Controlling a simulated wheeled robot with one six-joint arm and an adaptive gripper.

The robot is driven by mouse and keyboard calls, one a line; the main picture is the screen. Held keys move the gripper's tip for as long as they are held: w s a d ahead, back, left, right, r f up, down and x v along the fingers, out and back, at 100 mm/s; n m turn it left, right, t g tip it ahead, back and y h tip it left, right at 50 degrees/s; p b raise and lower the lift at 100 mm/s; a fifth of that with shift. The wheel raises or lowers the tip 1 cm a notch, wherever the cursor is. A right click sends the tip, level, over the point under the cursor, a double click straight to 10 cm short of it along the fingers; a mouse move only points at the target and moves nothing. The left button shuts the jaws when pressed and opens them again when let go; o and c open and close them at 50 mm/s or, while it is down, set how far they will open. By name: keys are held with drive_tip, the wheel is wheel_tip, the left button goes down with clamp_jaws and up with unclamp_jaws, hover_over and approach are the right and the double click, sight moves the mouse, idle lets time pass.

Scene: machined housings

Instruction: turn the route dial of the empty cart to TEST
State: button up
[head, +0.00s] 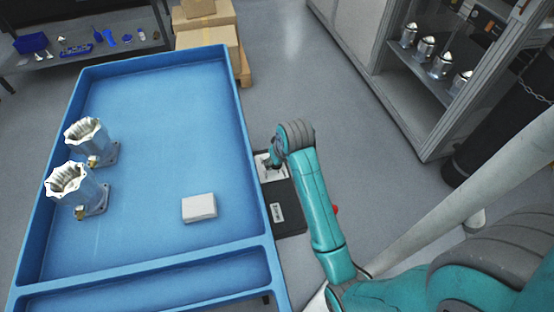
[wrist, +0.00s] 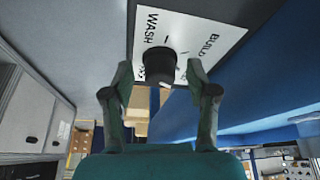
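The route dial is a black knob (wrist: 158,64) on a white plate (wrist: 205,22) with the words WASH and BUILD; a third marking beside the knob is mostly hidden, and I see no readable TEST. My gripper (wrist: 158,70) is open, one finger on each side of the knob; I cannot tell whether they touch it. In the head view my gripper (head: 273,160) is at the plate on the right side of the blue cart (head: 165,110). This cart is not empty: two metal housings (head: 92,145) (head: 80,188) stand at its left.
A pale block (head: 199,208) lies in the blue cart. A cabinet (head: 440,80) with several metal parts stands at the right. Cardboard boxes (head: 207,38) and a shelf (head: 90,52) with small parts are at the back. The floor (head: 330,100) between cart and cabinet is clear.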

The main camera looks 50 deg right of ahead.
drive_tip(key=d+v, duration=0.1)
drive_tip(key=v, duration=0.6)
drive_tip(key=shift+a+r, duration=0.25)
drive_tip(key=shift+a, duration=0.3)
drive_tip(key=shift+s, duration=0.1)
